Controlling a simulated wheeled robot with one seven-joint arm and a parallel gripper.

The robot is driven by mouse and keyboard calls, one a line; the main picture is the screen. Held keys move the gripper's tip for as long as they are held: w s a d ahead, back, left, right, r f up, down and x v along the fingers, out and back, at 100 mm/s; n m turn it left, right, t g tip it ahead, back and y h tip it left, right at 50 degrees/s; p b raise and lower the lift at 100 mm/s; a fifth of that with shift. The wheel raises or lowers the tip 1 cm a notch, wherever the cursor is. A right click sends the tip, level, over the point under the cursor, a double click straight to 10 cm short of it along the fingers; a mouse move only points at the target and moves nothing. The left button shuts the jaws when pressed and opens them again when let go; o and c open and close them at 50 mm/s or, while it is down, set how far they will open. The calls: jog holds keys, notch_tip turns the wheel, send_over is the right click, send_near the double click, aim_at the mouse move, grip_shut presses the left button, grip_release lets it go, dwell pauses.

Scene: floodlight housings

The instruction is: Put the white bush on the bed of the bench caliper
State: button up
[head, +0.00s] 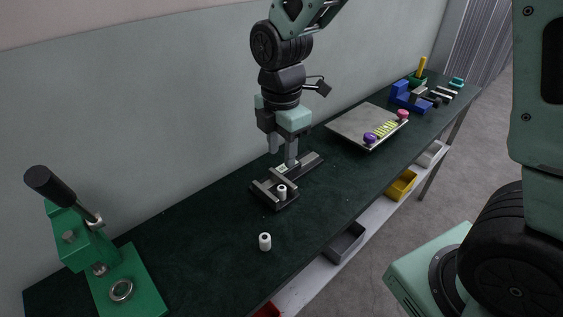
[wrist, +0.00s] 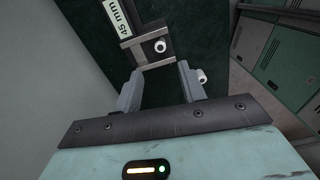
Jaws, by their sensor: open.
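The bench caliper (head: 308,163) lies on the dark green bench top; in the wrist view its grey bar (wrist: 124,28) carries a "45 mm" label. A white bush (head: 282,190) with a dark hole stands upright on the caliper's bed, between its jaws; it also shows in the wrist view (wrist: 160,46). A second white bush (head: 265,242) stands upright on the bench in front of the caliper; in the wrist view it is by the right finger (wrist: 201,77). My gripper (head: 282,156) is open and empty, just above and behind the bed; its fingers show in the wrist view (wrist: 160,72).
A green lever press (head: 124,281) stands at the left end. A metal tray (head: 358,122) with purple and pink knobs and yellow pieces lies at the right. A blue block fixture (head: 405,97) is beyond it. The wall runs close behind; bench around the front bush is clear.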

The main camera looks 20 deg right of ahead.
jog(key=s+a+r+m, duration=0.1)
jog(key=s+a+m, duration=0.2)
jog(key=s+m, duration=0.3)
jog(key=s+a+r+m, duration=0.2)
jog(key=s+m, duration=0.5)
jog(key=s, duration=0.7)
jog(key=shift+a+y, duration=0.3)
jog(key=shift+a, duration=0.3)
